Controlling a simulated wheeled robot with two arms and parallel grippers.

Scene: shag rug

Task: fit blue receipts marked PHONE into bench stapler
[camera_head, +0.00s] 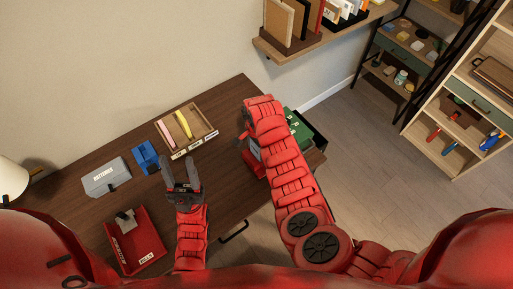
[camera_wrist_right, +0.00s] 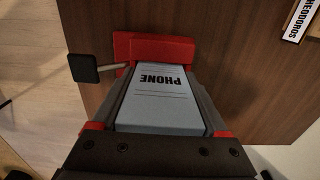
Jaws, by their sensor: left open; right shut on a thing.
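The blue-grey receipts marked PHONE (camera_wrist_right: 160,103) lie between the fingers of my right gripper (camera_wrist_right: 160,88), which is shut on them. Just beyond their far edge is a red device (camera_wrist_right: 160,48) with a lever ending in a dark paddle (camera_wrist_right: 83,67), apparently the bench stapler. I cannot tell whether the receipts' edge is inside it or only against it. In the head view, my right arm mostly covers the receipts and the device; a red part (camera_head: 252,160) shows beside the wrist. My left gripper (camera_head: 179,168) is open and empty above the desk.
A wooden tray (camera_head: 213,131) with pink and yellow slips stands at the back. A blue object (camera_head: 145,157), a grey BATTERIES box (camera_head: 106,178) and a red BILLS tray (camera_head: 153,252) are on the left. A green box (camera_head: 299,128) is right of my right arm, near the desk's end.

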